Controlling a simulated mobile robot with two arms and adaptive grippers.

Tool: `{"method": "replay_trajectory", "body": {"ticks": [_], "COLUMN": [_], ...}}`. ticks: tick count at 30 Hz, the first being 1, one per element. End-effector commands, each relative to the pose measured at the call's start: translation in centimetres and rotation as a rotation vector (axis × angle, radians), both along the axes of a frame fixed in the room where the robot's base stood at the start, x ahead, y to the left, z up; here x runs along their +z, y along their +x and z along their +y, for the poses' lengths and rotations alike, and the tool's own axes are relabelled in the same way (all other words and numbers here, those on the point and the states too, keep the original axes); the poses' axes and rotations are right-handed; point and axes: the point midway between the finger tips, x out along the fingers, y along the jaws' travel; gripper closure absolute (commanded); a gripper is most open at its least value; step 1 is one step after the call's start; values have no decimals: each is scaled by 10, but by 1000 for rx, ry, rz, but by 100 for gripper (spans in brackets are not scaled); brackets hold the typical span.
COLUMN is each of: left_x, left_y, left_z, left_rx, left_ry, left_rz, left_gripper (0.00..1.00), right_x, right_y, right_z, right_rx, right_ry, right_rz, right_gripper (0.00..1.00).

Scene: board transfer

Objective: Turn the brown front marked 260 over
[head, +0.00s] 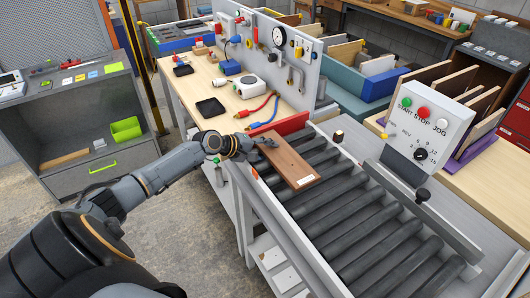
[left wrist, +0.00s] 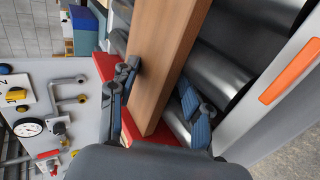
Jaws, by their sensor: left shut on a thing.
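The brown front (head: 291,162) lies over the dark rollers of the conveyor, near its far left end. A small white label shows at its near end, too small to read. My left gripper (head: 266,143) reaches in from the left and is shut on the far left end of the front. In the left wrist view the front (left wrist: 163,60) runs between the two fingers of my left gripper (left wrist: 158,100). I cannot tell whether the front rests on the rollers or is slightly raised. My right gripper is not in view.
The roller conveyor (head: 377,222) has bare rollers towards the near right. A red end stop (head: 287,130) stands by the gripper. A control box (head: 430,125) with buttons and a dial stands to the right. A wooden workbench (head: 222,105) with trays and tools lies behind.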

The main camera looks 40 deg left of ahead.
Motion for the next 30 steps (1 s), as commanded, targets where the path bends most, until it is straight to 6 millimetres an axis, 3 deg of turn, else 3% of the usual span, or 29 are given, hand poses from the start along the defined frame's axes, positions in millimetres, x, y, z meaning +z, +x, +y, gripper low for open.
{"method": "replay_trajectory", "body": {"ticks": [1, 30], "left_x": [-10, 9], "left_y": [-3, 5], "left_z": [-3, -3], "left_rx": [-6, -1], "left_ry": [-5, -55], "left_rz": [7, -126], "left_gripper": [61, 61], "right_x": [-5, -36], "right_y": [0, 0], "right_z": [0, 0], "right_rx": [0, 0], "right_ry": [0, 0], "right_rz": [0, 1], "right_gripper": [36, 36]}}
